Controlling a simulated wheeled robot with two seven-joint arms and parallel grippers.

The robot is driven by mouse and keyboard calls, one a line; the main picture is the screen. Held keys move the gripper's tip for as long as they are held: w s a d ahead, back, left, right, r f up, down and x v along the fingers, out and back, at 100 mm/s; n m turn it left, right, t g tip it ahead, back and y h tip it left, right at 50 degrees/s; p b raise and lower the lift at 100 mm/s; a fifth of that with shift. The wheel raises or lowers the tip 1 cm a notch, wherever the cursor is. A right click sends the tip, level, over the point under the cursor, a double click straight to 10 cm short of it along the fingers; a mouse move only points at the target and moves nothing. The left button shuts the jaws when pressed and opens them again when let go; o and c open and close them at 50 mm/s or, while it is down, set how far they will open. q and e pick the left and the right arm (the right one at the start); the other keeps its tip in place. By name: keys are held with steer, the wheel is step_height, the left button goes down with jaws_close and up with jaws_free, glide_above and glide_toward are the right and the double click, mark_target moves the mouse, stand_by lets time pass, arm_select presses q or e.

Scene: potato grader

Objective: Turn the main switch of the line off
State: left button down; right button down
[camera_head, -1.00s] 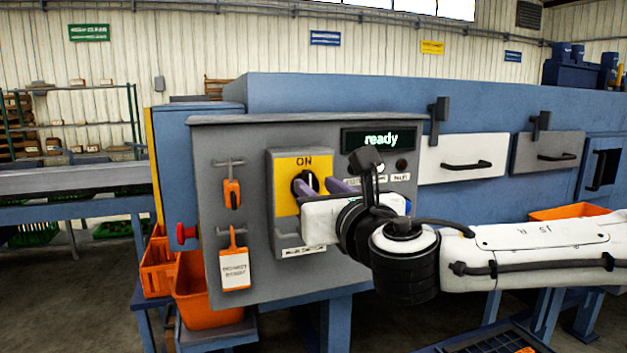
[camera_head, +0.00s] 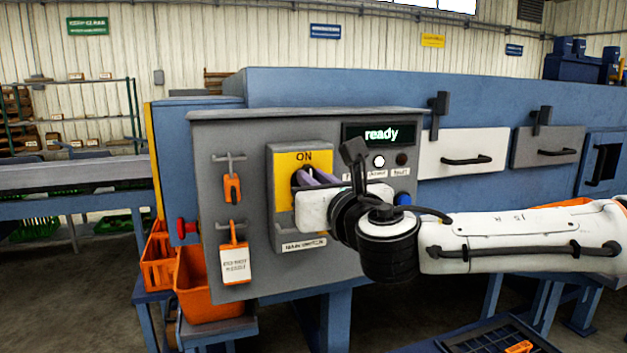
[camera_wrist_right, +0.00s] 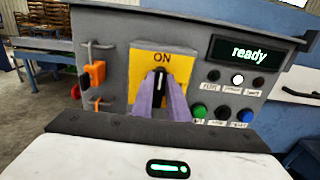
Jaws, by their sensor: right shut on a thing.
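The main switch plate (camera_head: 285,197) is yellow with "ON" at its top, on a grey control panel (camera_head: 225,138). Its dark rotary handle (camera_wrist_right: 159,73) points up toward "ON" in the right wrist view. My right gripper (camera_head: 305,178) has come in from the right and its purple fingers are shut on the handle. In the right wrist view the two fingers (camera_wrist_right: 160,92) close around it from both sides. The gripper hides the lower part of the plate. The display (camera_head: 380,134) reads "ready" in green. My left gripper is not in view.
An orange padlock (camera_head: 232,187) and a tagged orange lock (camera_head: 234,262) hang left of the switch. A red knob (camera_head: 187,227) sticks out at the panel's left side. Round buttons (camera_wrist_right: 238,79) sit under the display. Orange bins (camera_head: 205,290) stand below.

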steer(key=shift+m, duration=0.3)
steer(key=shift+w+d+f+m, duration=0.1)
steer(key=shift+d+f+m, duration=0.2)
steer(key=shift+m, duration=2.55)
steer(key=shift+w+d+f+m, duration=0.1)
steer(key=shift+d+f+m, duration=0.15)
steer(key=shift+m, duration=2.65)
steer(key=shift+w+d+f+m, duration=0.1)
steer(key=shift+d+f+m, duration=0.2)
steer(key=shift+m, duration=2.55)
steer(key=c, duration=1.7)
jaws_free()
steer(key=shift+s, duration=0.1)
